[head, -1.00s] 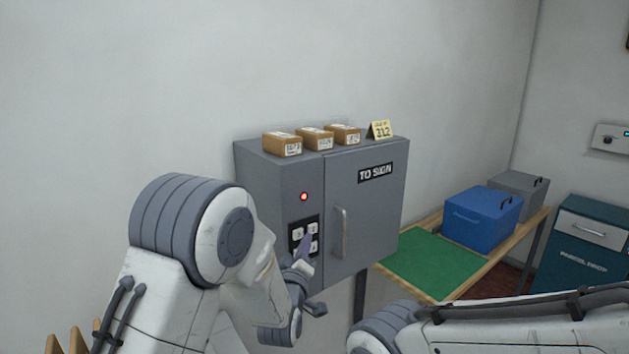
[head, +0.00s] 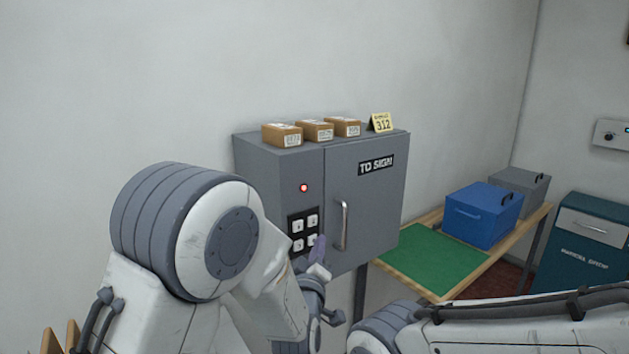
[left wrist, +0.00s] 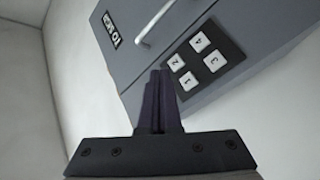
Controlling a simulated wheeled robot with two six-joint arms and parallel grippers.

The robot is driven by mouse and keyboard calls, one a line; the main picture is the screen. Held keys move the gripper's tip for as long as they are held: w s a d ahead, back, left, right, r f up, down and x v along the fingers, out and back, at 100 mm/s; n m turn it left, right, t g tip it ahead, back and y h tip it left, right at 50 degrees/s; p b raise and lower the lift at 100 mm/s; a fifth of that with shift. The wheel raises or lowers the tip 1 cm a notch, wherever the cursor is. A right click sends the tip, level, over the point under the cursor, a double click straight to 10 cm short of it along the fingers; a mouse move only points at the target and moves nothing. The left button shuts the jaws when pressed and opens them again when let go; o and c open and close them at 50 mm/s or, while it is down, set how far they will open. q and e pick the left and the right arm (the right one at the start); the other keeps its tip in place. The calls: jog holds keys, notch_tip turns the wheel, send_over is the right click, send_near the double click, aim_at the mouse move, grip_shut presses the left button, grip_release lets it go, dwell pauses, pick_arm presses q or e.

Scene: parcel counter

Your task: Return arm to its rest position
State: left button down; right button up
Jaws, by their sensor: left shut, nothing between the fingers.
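My left gripper (head: 318,248) is shut and empty in front of the grey cabinet's keypad, at its lower right. In the left wrist view its closed dark fingers (left wrist: 160,88) point toward the cabinet (left wrist: 135,85), apart from the keys as far as I can tell. The keypad (head: 303,232) has numbered white keys, and they show clearly in the left wrist view (left wrist: 194,61). A red light (head: 304,188) glows above the keypad. The cabinet door (head: 372,215), marked TO SIGN, is closed. My right gripper is not in view; only my right arm shows at the lower right.
Small brown parcels (head: 282,135) and a yellow 312 card (head: 382,123) stand on the cabinet. To the right, a table with a green mat (head: 430,258) carries a blue box (head: 482,215) and a grey box (head: 522,190). A teal parcel drop cabinet (head: 585,260) stands beyond.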

pick_arm(q)
jog(key=s+d+f+m+g+h, duration=0.1)
jog(key=s+f+m+g, duration=0.15)
jog(key=s, duration=0.25)
jog(key=s+d+f+m+g, duration=0.2)
jog(key=s+m+g, duration=0.1)
jog(key=s+g, duration=0.15)
jog(key=s+d+f+m+g+h, duration=0.1)
jog(key=s+f+m+g, duration=0.15)
jog(key=s, duration=0.35)
jog(key=s+a+m+g+y, duration=0.2)
jog(key=s+a+m+g, duration=0.1)
jog(key=s, duration=0.7)
jog(key=s+a+f+m+g+y, duration=0.1)
jog(key=s+a+m+g, duration=0.3)
jog(key=s, duration=0.7)
jog(key=a+g+y, duration=0.1)
jog(key=a+g, duration=0.1)
jog(key=shift+a+f, duration=0.25)
jog(key=shift+a, duration=0.1)
jog(key=shift+s, duration=0.1)
